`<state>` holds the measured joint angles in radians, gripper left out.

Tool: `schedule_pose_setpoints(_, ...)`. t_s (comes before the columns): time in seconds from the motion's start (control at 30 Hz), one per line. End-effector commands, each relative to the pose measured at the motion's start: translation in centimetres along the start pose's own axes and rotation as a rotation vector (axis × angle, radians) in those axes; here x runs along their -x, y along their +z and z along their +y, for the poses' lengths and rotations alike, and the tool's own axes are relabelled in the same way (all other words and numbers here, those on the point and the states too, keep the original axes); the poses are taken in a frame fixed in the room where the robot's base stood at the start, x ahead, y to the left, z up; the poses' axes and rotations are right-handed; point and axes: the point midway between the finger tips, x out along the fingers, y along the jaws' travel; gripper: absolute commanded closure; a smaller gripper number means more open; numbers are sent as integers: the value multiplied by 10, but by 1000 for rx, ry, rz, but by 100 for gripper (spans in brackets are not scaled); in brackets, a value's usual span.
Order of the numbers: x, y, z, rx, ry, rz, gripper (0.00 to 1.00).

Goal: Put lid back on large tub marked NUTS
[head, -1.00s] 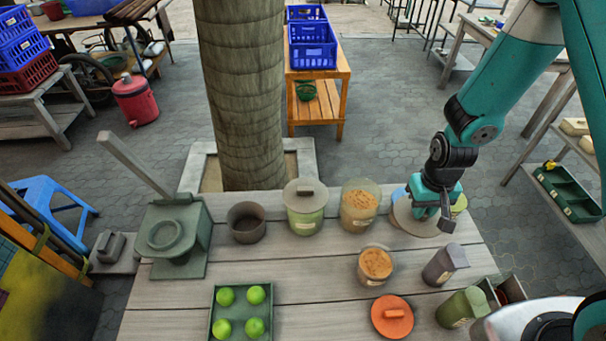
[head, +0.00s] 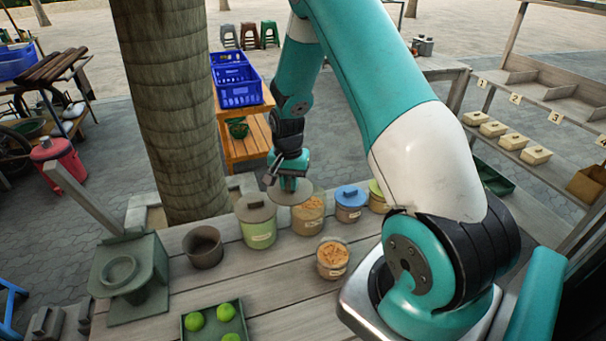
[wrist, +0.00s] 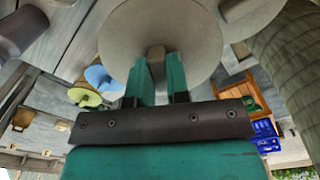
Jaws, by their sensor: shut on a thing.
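My gripper (head: 289,184) is shut on the knob of a round grey-beige lid (head: 283,196). In the wrist view the lid (wrist: 190,35) fills the upper middle, its knob (wrist: 156,54) between the two fingers. In the head view the lid overlaps the back left of a large open tub (head: 308,218) with brown contents, and appears held above it; the exact gap cannot be told. A smaller open tub (head: 332,259) with similar brown contents stands in front. The tub labels are too small to read.
A green lidded tub (head: 256,222) stands close on the left, a blue-lidded tub (head: 350,204) on the right. Further left are an empty brown pot (head: 204,247) and a grey-green press (head: 130,275). A tree trunk (head: 175,100) rises behind the table.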

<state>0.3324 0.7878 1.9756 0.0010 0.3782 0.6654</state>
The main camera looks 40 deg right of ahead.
Motion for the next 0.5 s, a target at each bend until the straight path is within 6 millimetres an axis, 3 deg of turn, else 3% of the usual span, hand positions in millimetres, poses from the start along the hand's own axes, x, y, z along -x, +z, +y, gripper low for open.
schedule_pose_setpoints(0.03, -1, -20, 10, -129, -3, 4, 100)
schedule_pose_setpoints(0.1, 4, -39, 22, -277, -2, 2, 100)
schedule_pose_setpoints(0.2, 10, -54, 33, -411, -1, 1, 100)
schedule_pose_setpoints(0.5, 3, -60, 38, -474, 2, -2, 100)
